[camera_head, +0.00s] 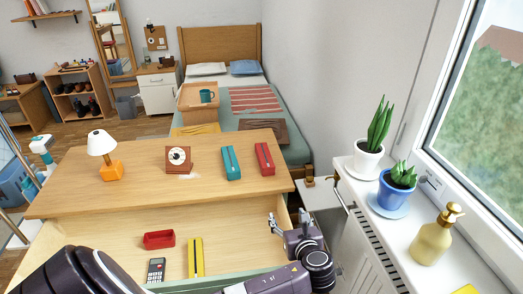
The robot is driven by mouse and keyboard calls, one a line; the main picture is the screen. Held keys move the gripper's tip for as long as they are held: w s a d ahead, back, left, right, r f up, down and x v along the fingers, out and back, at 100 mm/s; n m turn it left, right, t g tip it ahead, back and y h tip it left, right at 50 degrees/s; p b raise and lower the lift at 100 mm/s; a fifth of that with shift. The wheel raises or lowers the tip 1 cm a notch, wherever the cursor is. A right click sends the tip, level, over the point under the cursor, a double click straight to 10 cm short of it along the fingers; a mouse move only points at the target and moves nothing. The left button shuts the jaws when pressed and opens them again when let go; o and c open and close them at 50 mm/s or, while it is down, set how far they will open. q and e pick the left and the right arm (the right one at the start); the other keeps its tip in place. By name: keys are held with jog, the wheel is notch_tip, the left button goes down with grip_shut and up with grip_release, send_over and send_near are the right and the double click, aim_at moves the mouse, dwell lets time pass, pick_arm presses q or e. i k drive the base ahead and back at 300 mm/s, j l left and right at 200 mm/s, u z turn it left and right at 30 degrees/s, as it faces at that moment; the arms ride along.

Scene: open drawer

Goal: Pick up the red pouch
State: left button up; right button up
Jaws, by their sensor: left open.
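The red pouch (265,159) is a slim upright-lying case on the wooden desktop, near its right end, with a dark detail on its face. A similar teal pouch (231,162) lies just left of it. My left gripper (289,218) is over the right end of the open drawer, nearer to me than the red pouch and apart from it. Its fingers are spread and nothing shows between them. My right gripper does not show.
A clock (178,160) and lamp (102,145) stand on the desktop. Plants and a soap bottle (436,236) stand on the windowsill.

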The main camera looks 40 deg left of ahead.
aim_at(266, 165)
jog(key=i+j, duration=0.2)
jog(key=j, duration=0.2)
jog(key=i+j, duration=0.2)
jog(key=j, duration=0.15)
jog(key=i+j, duration=0.25)
jog(key=j, duration=0.15)
